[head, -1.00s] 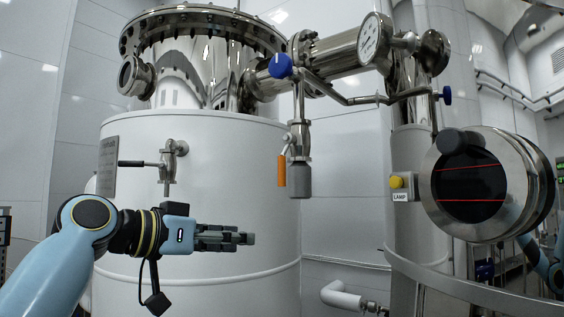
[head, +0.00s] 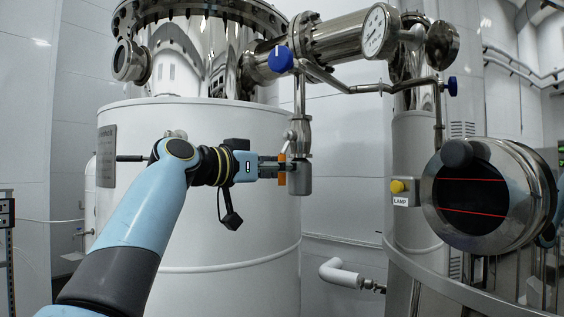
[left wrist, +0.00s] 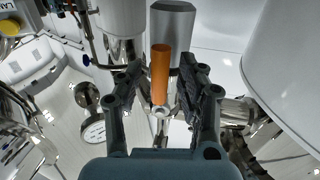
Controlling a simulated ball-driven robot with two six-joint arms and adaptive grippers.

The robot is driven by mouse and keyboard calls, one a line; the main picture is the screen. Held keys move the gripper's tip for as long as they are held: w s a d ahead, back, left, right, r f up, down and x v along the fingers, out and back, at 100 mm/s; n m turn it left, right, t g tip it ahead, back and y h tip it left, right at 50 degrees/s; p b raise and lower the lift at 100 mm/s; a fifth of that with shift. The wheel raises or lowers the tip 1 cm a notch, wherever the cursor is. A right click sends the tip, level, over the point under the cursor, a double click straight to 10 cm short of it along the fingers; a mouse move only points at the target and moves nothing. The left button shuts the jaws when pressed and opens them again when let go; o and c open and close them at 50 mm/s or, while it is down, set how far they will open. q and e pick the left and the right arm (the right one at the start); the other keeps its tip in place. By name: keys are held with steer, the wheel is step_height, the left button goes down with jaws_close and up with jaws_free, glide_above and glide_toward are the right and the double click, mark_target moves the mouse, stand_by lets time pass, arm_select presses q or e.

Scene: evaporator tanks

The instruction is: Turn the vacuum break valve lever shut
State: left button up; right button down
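The orange valve lever (head: 282,178) hangs down beside a grey cylindrical end piece (head: 300,180) below the steel valve body (head: 300,133). I take this orange lever to be the vacuum break valve's; no label on it is readable. My left gripper (head: 284,167) is at the lever, and its fingers partly hide it in the head view. In the left wrist view the lever (left wrist: 160,75) stands between the two open fingers (left wrist: 160,85), with a visible gap on each side. My right gripper is not in view.
A blue knob (head: 280,59) sits above the valve, and a second one (head: 451,86) is on the thin pipe to the right. The white tank (head: 215,225) stands close behind my left arm. A round sight glass (head: 475,205) and a yellow lamp button (head: 398,187) are at right.

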arm_select(q)
jaws_close()
steer(key=shift+d, duration=0.1)
steer(key=shift+w+d+f, duration=0.1)
steer(key=shift+w+f, duration=0.05)
stand_by(0.5)
